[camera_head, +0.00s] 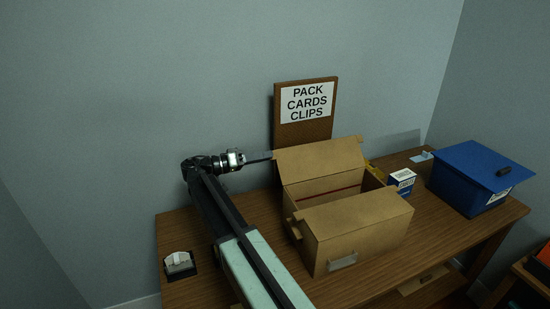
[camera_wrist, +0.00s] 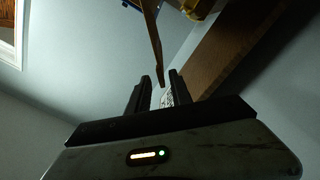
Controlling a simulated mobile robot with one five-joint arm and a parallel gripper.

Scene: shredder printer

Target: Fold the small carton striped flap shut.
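The small brown carton (camera_head: 362,240) stands on the table with its top open. Its back flap (camera_head: 320,157) stands raised, and its front flap (camera_head: 350,212) slopes along the near side. A reddish line shows on the inside wall, but I cannot make out a striped flap. My gripper (camera_head: 268,157) is at the left edge of the back flap. In the wrist view my gripper (camera_wrist: 163,85) has its fingers apart. A thin brown panel edge (camera_wrist: 155,48), seemingly the back flap, reaches toward the gap; I cannot tell whether it touches a finger.
A brown board (camera_head: 305,131) with a "PACK CARDS CLIPS" sign stands behind the carton; it also seems to show in the wrist view (camera_wrist: 225,50). A small blue-and-white box (camera_head: 402,181) and a blue lidded bin (camera_head: 470,185) stand right. A white-topped item (camera_head: 179,263) lies left.

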